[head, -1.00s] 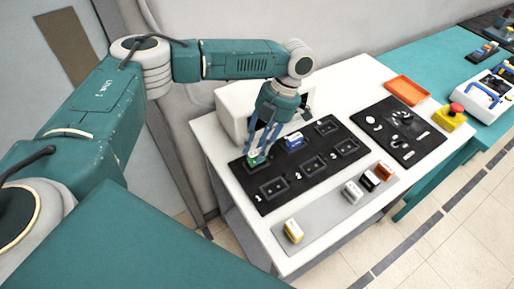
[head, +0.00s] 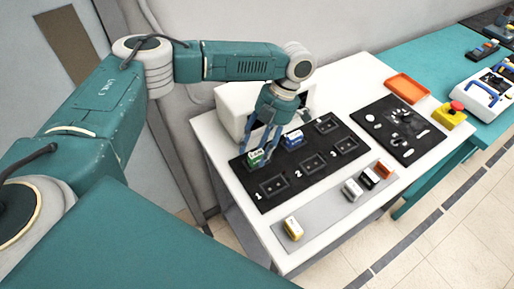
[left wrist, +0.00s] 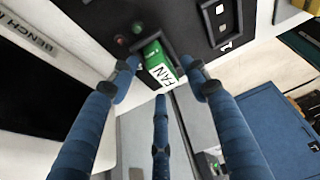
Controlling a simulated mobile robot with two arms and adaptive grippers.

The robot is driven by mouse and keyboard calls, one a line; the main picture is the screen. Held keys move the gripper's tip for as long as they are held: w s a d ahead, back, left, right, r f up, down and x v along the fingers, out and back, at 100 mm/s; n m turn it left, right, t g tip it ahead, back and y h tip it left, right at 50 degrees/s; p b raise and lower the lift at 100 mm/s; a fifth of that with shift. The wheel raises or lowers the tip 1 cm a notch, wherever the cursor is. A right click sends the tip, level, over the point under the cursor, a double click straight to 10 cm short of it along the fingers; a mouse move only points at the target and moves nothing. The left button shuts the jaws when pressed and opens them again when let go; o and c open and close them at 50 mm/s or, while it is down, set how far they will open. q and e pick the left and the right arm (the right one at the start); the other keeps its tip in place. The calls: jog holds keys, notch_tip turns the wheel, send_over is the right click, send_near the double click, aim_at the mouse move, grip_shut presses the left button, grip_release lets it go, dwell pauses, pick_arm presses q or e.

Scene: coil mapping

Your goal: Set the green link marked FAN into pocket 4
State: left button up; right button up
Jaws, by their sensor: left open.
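The green link (head: 256,158) marked FAN sits in the back-left pocket of the black board (head: 312,180), behind the pocket marked 1. In the left wrist view the green link (left wrist: 156,56) shows its white FAN label, with a dark pocket rim around its far end. How deep it sits is hard to tell. My left gripper (head: 255,152) is open above it, with its blue fingers spread on either side and apart from the link. The pocket's own number is hidden. My right gripper is not in view.
A blue link (head: 292,140) sits in the neighbouring back pocket. The pockets marked 1, 2 and 3 and the back-right pocket (head: 327,124) are empty. A grey strip (head: 322,218) holds yellow, white, black and orange links. A white box (head: 238,108) stands behind the board.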

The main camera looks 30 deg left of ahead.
pick_arm(q)
jog(key=shift+w+d+r, duration=0.1)
jog(key=shift+w+r, duration=0.1)
jog(key=shift+r, duration=0.25)
jog(key=b+v, duration=0.2)
jog(key=v, duration=0.9)
jog(key=shift+r, duration=0.15)
